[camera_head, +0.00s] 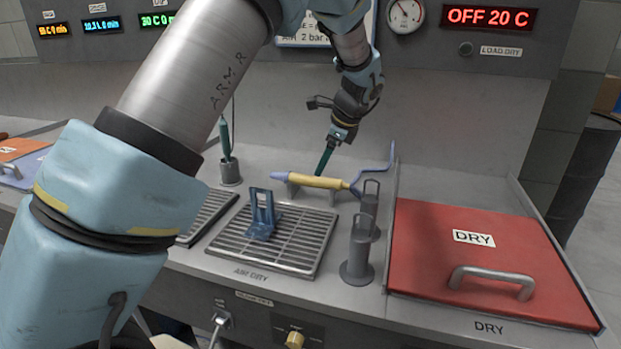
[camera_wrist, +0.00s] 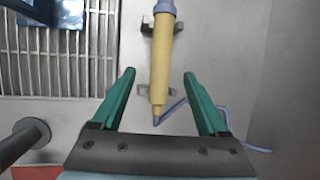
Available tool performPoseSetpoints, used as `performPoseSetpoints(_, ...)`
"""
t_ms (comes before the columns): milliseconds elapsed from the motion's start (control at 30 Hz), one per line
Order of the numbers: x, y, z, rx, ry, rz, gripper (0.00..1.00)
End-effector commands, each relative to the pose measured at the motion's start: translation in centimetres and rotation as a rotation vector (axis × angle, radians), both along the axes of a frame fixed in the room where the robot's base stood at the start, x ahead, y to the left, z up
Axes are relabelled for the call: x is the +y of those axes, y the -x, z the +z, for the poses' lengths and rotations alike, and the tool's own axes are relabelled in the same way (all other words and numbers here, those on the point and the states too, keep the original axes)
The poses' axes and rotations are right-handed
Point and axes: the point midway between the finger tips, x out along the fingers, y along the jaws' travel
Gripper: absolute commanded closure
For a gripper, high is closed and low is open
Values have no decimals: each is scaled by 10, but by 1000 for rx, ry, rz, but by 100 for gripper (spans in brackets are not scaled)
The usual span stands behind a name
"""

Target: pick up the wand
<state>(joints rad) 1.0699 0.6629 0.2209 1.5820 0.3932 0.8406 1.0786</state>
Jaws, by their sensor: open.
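The wand (camera_head: 318,181) has a yellow handle with a lavender end on the left and a bent lavender rod on the right. It lies across small grey brackets on the counter behind the air-dry grate. In the wrist view, the wand (camera_wrist: 162,62) runs upright in the picture, its yellow handle reaching down between the fingers. My gripper (camera_head: 323,162) is above and behind the handle, pointing down. In the wrist view, the green fingers of my gripper (camera_wrist: 162,82) are spread apart, one on each side of the handle, with gaps. The gripper is empty.
Grey posts (camera_head: 358,250) stand in front of the wand's right part. A blue rack (camera_head: 263,216) sits on the grate (camera_head: 290,248). A holder cup (camera_head: 230,172) with a green tool is on the left. The red DRY lid (camera_head: 480,250) lies to the right.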

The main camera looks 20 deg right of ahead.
Motion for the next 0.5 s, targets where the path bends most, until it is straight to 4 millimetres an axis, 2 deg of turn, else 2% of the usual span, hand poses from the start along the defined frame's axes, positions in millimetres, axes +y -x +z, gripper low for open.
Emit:
performPoseSetpoints(100,3,-6,-13,2,-1,2,23)
performPoseSetpoints(367,9,-16,-31,3,-2,5,23)
performPoseSetpoints(500,12,-25,-50,3,-3,4,23)
